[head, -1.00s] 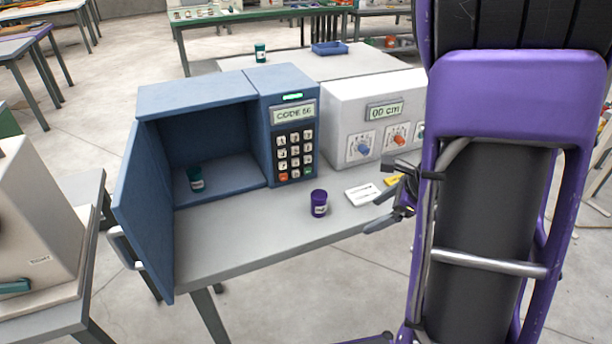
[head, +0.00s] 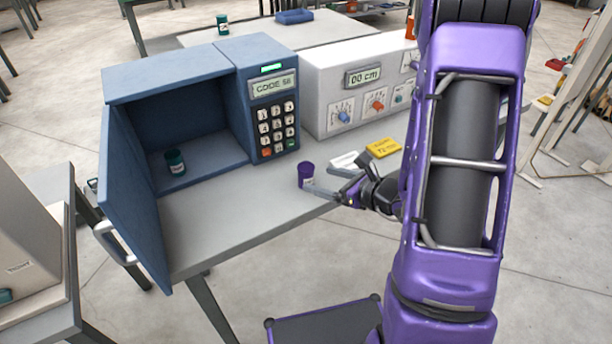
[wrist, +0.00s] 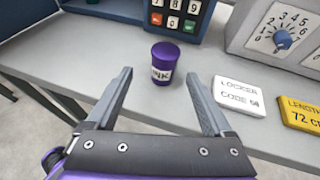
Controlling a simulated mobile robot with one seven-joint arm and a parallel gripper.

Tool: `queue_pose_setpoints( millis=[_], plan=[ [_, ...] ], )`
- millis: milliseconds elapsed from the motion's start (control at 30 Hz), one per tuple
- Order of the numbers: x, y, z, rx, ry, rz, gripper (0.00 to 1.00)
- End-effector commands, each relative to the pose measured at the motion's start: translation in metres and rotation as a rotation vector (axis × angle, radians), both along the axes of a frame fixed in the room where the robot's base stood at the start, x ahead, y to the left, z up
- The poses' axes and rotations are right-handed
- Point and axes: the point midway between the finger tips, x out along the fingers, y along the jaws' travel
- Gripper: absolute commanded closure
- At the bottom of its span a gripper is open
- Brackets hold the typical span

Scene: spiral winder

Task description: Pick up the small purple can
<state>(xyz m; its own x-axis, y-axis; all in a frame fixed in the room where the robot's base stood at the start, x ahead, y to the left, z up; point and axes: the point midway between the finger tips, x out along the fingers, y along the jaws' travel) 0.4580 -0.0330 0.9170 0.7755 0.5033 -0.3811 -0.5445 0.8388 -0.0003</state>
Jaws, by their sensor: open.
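The small purple can (head: 306,173) stands upright on the grey table, in front of the keypad of the blue locker. In the wrist view the purple can (wrist: 163,63), with a white label, stands beyond the fingertips, roughly centred between them. My gripper (wrist: 160,85) is open and empty, its two grey fingers spread on either side of the can's line. In the head view my gripper (head: 327,190) reaches in from the right, its fingers close to the can. Whether a finger touches it I cannot tell.
The blue locker (head: 170,75) has its door open, with a green can (head: 175,162) inside. A white card (head: 343,160) and a yellow card (head: 384,147) lie right of the can. A white dial box (head: 350,48) stands behind. The table's front edge (head: 250,240) is near.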

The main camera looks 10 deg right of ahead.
Motion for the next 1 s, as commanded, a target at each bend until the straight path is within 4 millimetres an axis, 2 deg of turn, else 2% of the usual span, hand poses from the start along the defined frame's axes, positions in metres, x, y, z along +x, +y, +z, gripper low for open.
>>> queue_pose_setpoints(
  millis=[200, 467, 700, 1000],
  plan=[
    [0.031, 0.020, -0.016, -0.001, 0.001, 0.002, 0.14],
    [0.046, 0.028, -0.024, 0.000, 0.002, 0.002, 0.14],
    [0.075, 0.041, -0.040, 0.000, 0.001, 0.002, 0.14],
    [0.082, 0.045, -0.043, -0.001, 0.002, 0.000, 0.14]
  ],
)
